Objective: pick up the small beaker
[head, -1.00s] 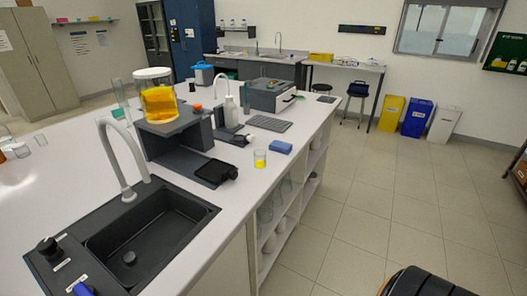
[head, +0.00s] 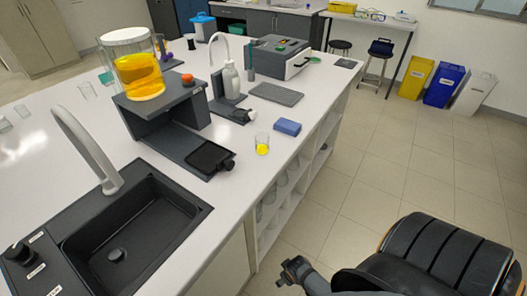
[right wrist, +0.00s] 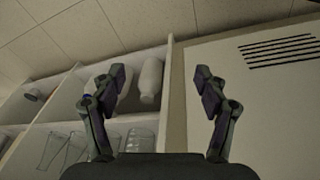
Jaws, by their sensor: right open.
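The small beaker (head: 262,144) is clear glass with yellow liquid in its bottom. It stands upright on the white bench top near the front edge, left of a blue block (head: 287,127). My right gripper (head: 292,270) shows at the bottom of the head view, below the bench top and well short of the beaker. In the right wrist view the right gripper (right wrist: 160,80) is open, with nothing between its fingers. The beaker is not visible in that view. My left gripper is not in view.
A dark stand with a large vessel of orange liquid (head: 143,76) and a black tray (head: 210,157) are left of the beaker. A sink (head: 120,235) is at the front left. The bench's open shelves (right wrist: 45,118) hold glassware and white bottles.

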